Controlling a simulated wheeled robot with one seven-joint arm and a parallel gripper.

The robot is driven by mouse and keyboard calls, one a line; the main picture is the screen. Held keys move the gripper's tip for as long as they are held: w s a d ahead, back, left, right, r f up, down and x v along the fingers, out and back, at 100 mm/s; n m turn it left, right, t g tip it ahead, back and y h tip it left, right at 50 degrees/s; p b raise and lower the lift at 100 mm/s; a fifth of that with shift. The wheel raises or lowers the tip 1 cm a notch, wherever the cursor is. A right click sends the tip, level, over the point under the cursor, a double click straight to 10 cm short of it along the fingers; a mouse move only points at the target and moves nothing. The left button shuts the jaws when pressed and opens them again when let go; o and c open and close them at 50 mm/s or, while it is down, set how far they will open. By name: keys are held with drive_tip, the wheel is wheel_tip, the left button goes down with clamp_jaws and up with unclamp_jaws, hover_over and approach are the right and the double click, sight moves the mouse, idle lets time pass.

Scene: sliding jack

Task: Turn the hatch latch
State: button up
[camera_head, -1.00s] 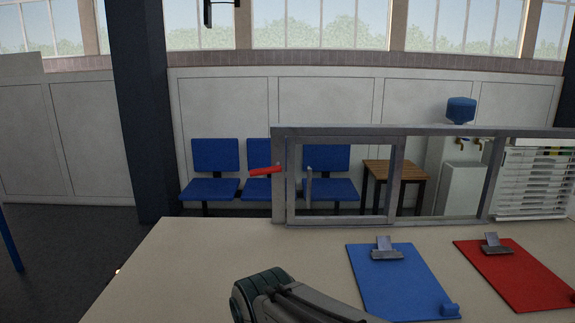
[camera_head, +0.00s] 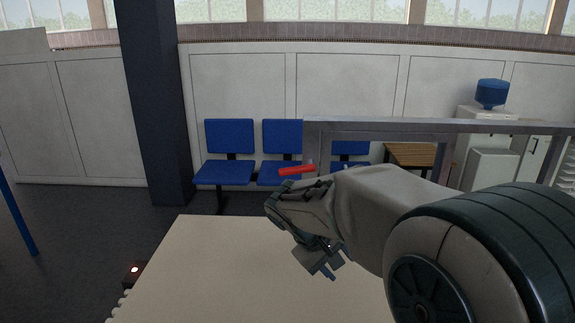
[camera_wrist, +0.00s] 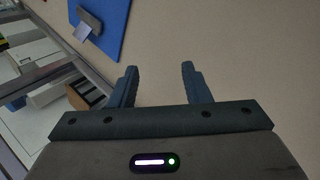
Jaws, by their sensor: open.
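The hatch is a grey metal frame (camera_head: 400,126) standing on the beige counter (camera_head: 212,262). The latch is a red handle (camera_head: 297,170) on the left post of the frame, lying nearly level and pointing left. My gripper (camera_head: 331,271) is in front of the frame, below and right of the latch, and apart from it. My arm hides much of the hatch's lower part. In the wrist view my gripper (camera_wrist: 159,74) is open and empty, its two blue fingers spread over the counter. The latch does not show there.
A blue clipboard (camera_wrist: 112,22) lies on the counter in the wrist view. Behind the hatch stand blue chairs (camera_head: 229,138), a wooden table (camera_head: 408,154) and a water cooler (camera_head: 491,95). The counter's left part is clear. A dark pillar (camera_head: 155,110) stands left.

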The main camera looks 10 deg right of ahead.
drive_tip(key=w+a+r+n+h+p, duration=0.1)
drive_tip(key=w+r+n+h, duration=0.15)
drive_tip(key=w, duration=0.55)
drive_tip(key=n+t+h+p, duration=0.35)
drive_tip(key=t+h, duration=0.25)
drive_tip(key=t, duration=0.2)
approach(293, 172)
drive_tip(key=p+x, duration=0.4)
drive_tip(key=x, duration=0.7)
drive_tip(key=shift+w+d, duration=0.2)
drive_tip(key=shift+w, duration=0.05)
clamp_jaws()
